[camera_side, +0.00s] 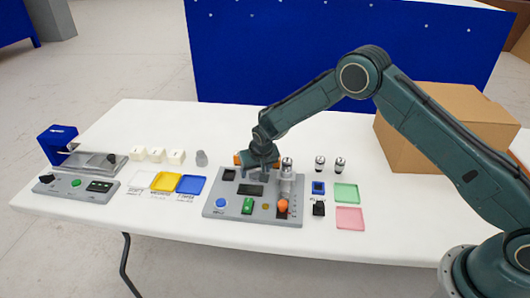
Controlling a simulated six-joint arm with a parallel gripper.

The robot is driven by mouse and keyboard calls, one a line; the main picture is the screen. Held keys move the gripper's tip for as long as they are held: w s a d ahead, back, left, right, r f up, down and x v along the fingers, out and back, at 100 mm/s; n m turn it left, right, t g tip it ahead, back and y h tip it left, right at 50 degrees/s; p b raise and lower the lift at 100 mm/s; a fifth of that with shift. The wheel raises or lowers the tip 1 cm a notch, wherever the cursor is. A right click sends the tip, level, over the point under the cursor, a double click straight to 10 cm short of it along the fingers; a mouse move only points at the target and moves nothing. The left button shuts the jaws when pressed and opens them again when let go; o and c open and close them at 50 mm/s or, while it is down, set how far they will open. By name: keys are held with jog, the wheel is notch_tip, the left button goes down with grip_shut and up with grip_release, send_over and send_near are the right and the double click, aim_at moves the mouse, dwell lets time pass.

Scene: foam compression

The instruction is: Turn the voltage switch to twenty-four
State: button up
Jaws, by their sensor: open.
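A grey control panel (235,213) lies on the white table. It carries a blue round button (222,202), a green switch (248,206), an orange knob (282,206), a dark display (250,190) and a small black part (229,174) at its back left. A black knob-like part (319,208) stands just right of the panel. The labels are too small to read, so I cannot tell which control is the voltage switch. My gripper (261,168) is open over the back of the panel, pointing down. I see nothing between its fingers, and it hides part of the panel behind the display.
A clear upright cylinder (287,182) stands at the panel's right. Two small dark-topped cylinders (330,164) stand behind a blue block (318,187). Green (346,192) and pink (350,217) trays lie right. A second panel (75,186) is far left. A cardboard box (440,125) stands back right.

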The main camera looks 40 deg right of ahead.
jog(key=shift+r, duration=0.1)
jog(key=v, duration=1.3)
jog(key=shift+s+r, duration=0.15)
jog(key=shift+r, duration=0.15)
jog(key=s+d+r+n, duration=0.1)
jog(key=s+d+r, duration=0.2)
jog(key=s+r, duration=0.55)
jog(key=s+d+r, duration=0.4)
jog(key=s+r, duration=0.4)
jog(key=r, duration=0.2)
jog(key=s+d+r+n, duration=0.1)
jog(key=s, duration=1)
jog(key=s+d+n+t+y, duration=0.1)
jog(key=s, duration=1)
jog(key=shift+d+r, duration=0.35)
jog(key=shift+r, duration=0.05)
